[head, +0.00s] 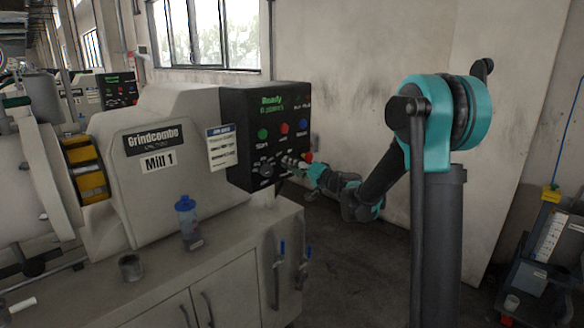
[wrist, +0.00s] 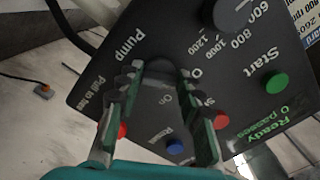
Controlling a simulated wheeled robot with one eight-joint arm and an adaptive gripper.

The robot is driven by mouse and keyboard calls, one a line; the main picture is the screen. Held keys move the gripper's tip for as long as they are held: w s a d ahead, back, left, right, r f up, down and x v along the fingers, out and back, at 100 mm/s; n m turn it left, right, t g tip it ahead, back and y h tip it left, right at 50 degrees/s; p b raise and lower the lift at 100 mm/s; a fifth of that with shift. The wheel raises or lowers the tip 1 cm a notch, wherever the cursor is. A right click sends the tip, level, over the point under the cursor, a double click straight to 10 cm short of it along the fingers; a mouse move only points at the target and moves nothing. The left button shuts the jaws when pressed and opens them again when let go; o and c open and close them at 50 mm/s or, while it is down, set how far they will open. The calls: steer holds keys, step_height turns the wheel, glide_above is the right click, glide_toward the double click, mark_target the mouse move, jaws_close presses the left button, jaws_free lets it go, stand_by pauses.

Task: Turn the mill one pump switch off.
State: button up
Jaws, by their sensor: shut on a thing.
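The black control panel (head: 240,105) is on the right end of the machine marked Mill 1 (head: 190,125). My gripper (head: 293,163) reaches its lower part from the right. In the wrist view the panel (wrist: 228,60) appears turned over, and my gripper (wrist: 165,80) has one finger on each side of the dark pump switch (wrist: 163,68), by the word Pump. The jaws are shut on this switch. The marks O and On show near it. The fingers partly cover the switch, and I cannot tell which way it points.
A red button (wrist: 122,130), a blue button (wrist: 174,146) and a green start button (wrist: 276,83) are close around the fingers. A blue-capped bottle (head: 188,222) and a grey cup (head: 131,267) stand on the cabinet top (head: 225,235).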

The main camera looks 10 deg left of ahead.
stand_by(0.3)
steer(key=o, duration=1.2)
steer(key=shift+c, duration=0.2)
steer(key=v, duration=1.2)
steer(key=shift+s+f, duration=0.1)
steer(key=shift+s, duration=0.05)
steer(key=s+d+f+n+g+h, duration=0.1)
steer(key=s+f+n+g+h, duration=0.15)
steer(key=s+f, duration=0.55)
steer(key=s+d+f+g+h, duration=0.2)
steer(key=s+d+f+h, duration=0.4)
steer(key=s+d, duration=0.3)
steer(key=s+d+f+m+g+h, duration=0.1)
steer(key=s+d+f+h, duration=0.4)
steer(key=s, duration=0.8)
steer(key=d+f+g, duration=0.1)
steer(key=d+f, duration=0.2)
steer(key=d, duration=0.1)
steer(key=shift+d+f+h, duration=0.3)
steer(key=shift+d+h, duration=0.05)
steer(key=shift+d, duration=0.05)
